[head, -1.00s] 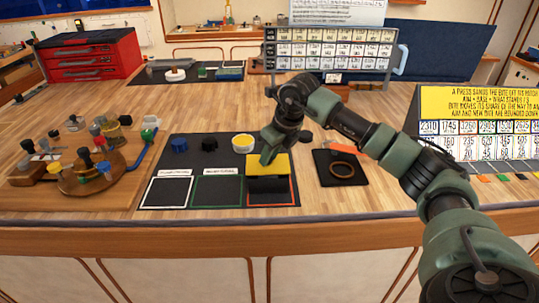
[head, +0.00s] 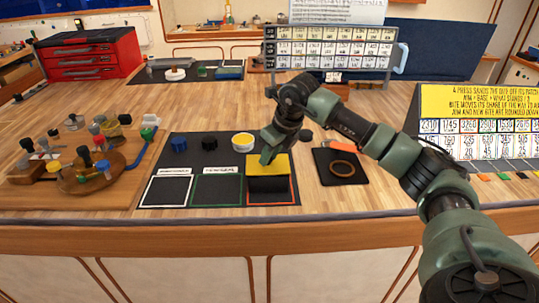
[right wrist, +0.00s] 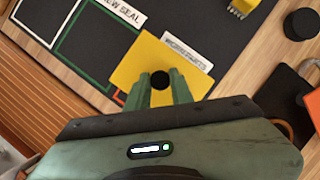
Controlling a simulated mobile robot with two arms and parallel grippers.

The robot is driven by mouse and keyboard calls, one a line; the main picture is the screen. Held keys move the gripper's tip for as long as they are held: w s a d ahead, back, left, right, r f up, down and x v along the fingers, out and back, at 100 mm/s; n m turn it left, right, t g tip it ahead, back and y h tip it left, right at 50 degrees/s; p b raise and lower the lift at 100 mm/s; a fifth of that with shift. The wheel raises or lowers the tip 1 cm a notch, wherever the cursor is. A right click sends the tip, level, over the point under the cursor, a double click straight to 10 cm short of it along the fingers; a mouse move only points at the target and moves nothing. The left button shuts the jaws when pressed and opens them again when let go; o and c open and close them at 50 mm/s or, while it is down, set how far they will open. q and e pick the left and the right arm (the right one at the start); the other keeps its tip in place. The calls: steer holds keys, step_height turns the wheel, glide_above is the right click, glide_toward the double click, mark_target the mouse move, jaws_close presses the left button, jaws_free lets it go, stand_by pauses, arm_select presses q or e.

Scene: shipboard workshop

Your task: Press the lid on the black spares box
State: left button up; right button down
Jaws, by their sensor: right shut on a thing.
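The yellow lid (head: 281,165) with a black knob (right wrist: 160,80) is at the right end of the dark mat. My right gripper (head: 266,158) points down over it and is shut on the knob, one finger at each side in the right wrist view (right wrist: 160,88). My left gripper is not in view.
White (head: 166,190) and green (head: 217,189) outlined squares lie empty to the left. A black pad with a ring (head: 341,169) lies right. A wooden board with knobbed parts (head: 80,185) is far left.

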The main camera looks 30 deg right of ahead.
steer(key=shift+f+b, duration=0.35)
steer(key=shift+f, duration=0.2)
steer(key=c, duration=0.7)
jaws_free()
steer(key=shift+r+p, duration=2.1)
steer(key=shift+r, duration=0.95)
